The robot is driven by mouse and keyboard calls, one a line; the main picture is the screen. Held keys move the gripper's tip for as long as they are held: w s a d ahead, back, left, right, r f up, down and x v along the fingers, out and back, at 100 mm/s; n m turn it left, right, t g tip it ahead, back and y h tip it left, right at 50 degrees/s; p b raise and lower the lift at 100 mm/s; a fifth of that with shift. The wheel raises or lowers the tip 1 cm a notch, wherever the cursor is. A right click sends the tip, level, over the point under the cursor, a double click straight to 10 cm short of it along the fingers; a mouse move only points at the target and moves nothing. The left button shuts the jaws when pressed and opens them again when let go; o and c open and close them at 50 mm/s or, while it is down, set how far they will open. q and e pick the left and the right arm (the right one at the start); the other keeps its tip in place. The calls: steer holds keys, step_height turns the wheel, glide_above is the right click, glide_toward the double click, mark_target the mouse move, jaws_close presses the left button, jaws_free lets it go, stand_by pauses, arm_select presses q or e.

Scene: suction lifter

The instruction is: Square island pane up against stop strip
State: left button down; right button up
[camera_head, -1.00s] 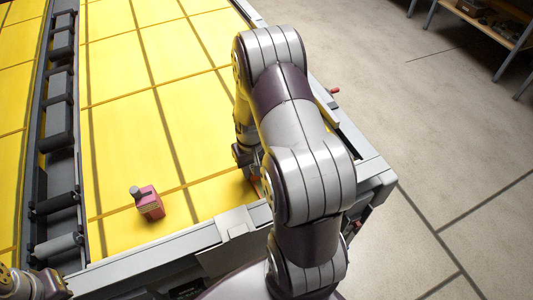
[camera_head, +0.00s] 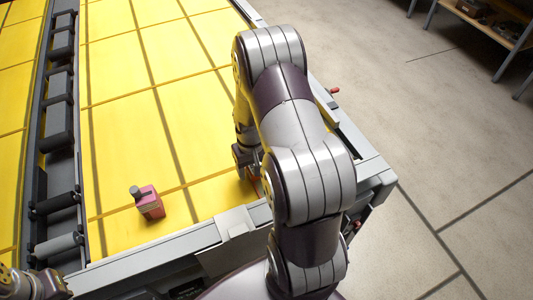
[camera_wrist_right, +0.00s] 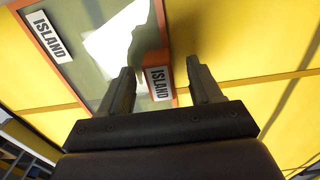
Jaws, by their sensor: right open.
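In the right wrist view a greyish glass pane (camera_wrist_right: 92,62) with orange-red edges and white "ISLAND" labels lies over the yellow surface. A bright white patch shows on its glass. My right gripper (camera_wrist_right: 160,68) is open, its two fingers on either side of the pane's right edge and its label (camera_wrist_right: 158,82). I cannot tell whether a finger touches it. In the head view my right arm hides most of the pane; a small orange-red bit (camera_head: 254,183) shows beside the arm. My left gripper (camera_head: 32,284) is cut off at the lower left. I cannot single out the stop strip.
A dark roller track (camera_head: 58,130) runs along the left. A grey rail (camera_head: 165,247) borders the near edge. A shelf (camera_head: 490,22) stands far right; the floor there is clear.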

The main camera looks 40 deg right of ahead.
step_height(320, 180, up, 13)
steer(key=b, duration=0.1)
steer(key=shift+f+b, duration=0.2)
steer(key=shift+b, duration=0.2)
